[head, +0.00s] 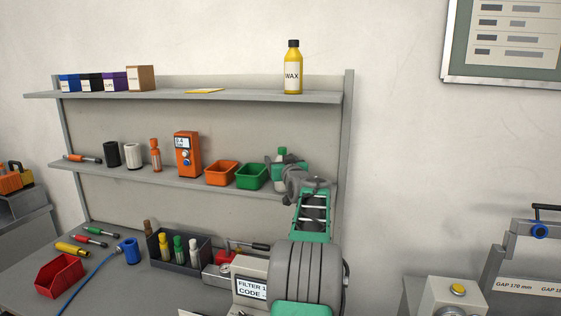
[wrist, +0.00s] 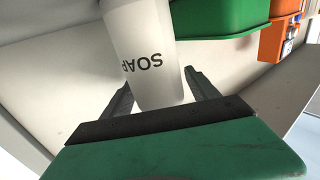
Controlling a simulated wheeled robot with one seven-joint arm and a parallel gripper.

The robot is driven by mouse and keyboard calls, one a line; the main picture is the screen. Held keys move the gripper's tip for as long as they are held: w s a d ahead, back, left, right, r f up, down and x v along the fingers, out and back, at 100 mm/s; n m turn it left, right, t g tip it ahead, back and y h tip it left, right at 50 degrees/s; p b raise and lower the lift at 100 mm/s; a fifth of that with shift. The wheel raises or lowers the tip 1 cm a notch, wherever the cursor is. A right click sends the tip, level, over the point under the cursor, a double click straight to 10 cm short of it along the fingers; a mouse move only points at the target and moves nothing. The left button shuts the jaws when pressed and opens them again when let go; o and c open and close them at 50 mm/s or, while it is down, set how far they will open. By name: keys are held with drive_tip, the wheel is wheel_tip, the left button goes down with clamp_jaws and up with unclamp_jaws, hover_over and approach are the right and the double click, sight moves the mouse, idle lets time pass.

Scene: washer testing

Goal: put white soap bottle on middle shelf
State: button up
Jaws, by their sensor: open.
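The white soap bottle (wrist: 150,60), lettered SOAP, stands between the two fingers of my gripper (wrist: 160,80) in the wrist view. The fingers are apart, one on each side of it; whether either touches it I cannot tell. In the head view its green cap (head: 281,151) shows above my gripper (head: 285,163), which hides most of the body. The bottle is at the right end of the middle shelf (head: 200,186), just right of the green bin (head: 251,177). Its base is hidden in the head view.
The green bin also shows close beside the bottle in the wrist view (wrist: 220,25). Left of it on the shelf are an orange bin (head: 221,173) and an orange device (head: 188,155). A yellow wax bottle (head: 293,70) stands on the top shelf above. The right shelf post (head: 345,150) is near my arm.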

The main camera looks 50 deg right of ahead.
drive_tip(key=shift+r, duration=0.1)
drive_tip(key=b+v, duration=0.5)
drive_tip(key=v, duration=0.7)
drive_tip(key=w+a+f+n+y, duration=0.1)
drive_tip(key=w+a+f+y, duration=0.25)
drive_tip(key=w+a, duration=0.4)
drive_tip(key=a+f+n+g+y, duration=0.15)
drive_tip(key=a+f, duration=0.25)
drive_tip(key=a, duration=0.6)
drive_tip(key=a+f+n+g+y, duration=0.15)
drive_tip(key=a+f, duration=0.25)
drive_tip(key=a, duration=0.5)
drive_tip(key=a+f+g+y, duration=0.15)
drive_tip(key=a+f, duration=0.25)
drive_tip(key=a, duration=0.6)
drive_tip(key=s+a+f+n+g+y, duration=0.1)
drive_tip(key=s+a+f+g, duration=0.2)
drive_tip(key=s+a+f, duration=0.3)
drive_tip(key=s+a+f+n+g+y, duration=0.1)
drive_tip(key=s+a+f+n+g, duration=0.1)
drive_tip(key=s+a+f, duration=0.5)
drive_tip(key=s+a+g, duration=0.1)
drive_tip(key=s+a, duration=0.4)
drive_tip(key=s, duration=0.1)
drive_tip(key=shift+a+f+n+y, duration=0.25)
drive_tip(key=shift+n+y, duration=0.05)
drive_tip(key=shift+y, duration=0.1)
